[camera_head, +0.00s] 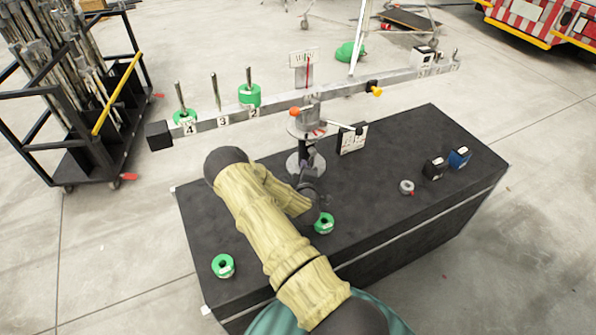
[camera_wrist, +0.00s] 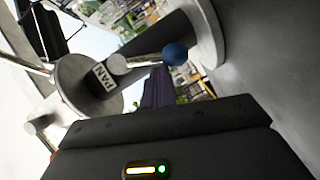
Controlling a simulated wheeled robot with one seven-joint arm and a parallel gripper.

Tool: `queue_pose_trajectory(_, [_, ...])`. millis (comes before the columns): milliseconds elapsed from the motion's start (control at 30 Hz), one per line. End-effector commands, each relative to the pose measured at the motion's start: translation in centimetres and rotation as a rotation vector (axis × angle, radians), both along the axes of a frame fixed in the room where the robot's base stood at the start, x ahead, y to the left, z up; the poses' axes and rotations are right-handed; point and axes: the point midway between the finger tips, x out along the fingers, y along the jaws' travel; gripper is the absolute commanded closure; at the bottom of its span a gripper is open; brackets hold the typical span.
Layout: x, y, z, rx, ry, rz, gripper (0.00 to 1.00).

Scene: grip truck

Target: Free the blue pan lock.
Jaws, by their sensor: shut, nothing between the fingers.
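The blue pan lock shows in the wrist view as a blue ball knob (camera_wrist: 175,54) on a thin silver lever. The lever runs left to a silver hub beside a "PAN" label (camera_wrist: 103,77) on a round grey disc. My gripper (camera_wrist: 158,80) is shut and empty, with its dark fingers just below the lever and knob in the picture. I cannot tell whether they touch. In the head view, my arm reaches to the pedestal under the long beam (camera_head: 350,92). The blue knob cannot be made out there.
The black box top (camera_head: 400,150) carries green weights (camera_head: 223,265) (camera_head: 324,223), a small grey ring (camera_head: 407,187), a black block (camera_head: 434,168) and a blue block (camera_head: 459,158). The beam with pegs and green weights crosses above. A cart (camera_head: 110,95) of stands is at left.

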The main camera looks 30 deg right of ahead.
Motion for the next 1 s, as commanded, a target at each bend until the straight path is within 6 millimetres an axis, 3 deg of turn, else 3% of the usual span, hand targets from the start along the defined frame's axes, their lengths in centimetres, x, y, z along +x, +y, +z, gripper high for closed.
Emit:
queue_pose_trajectory(33, [0.0, 0.0, -1.2, -0.042, 0.004, 0.003, 1.00])
queue_pose_trajectory(333, [0.0, -0.9, -1.6, -0.262, 0.015, 0.003, 1.00])
queue_pose_trajectory(1000, [-0.1, -1.5, -1.7, -0.251, 0.019, 0.001, 1.00])
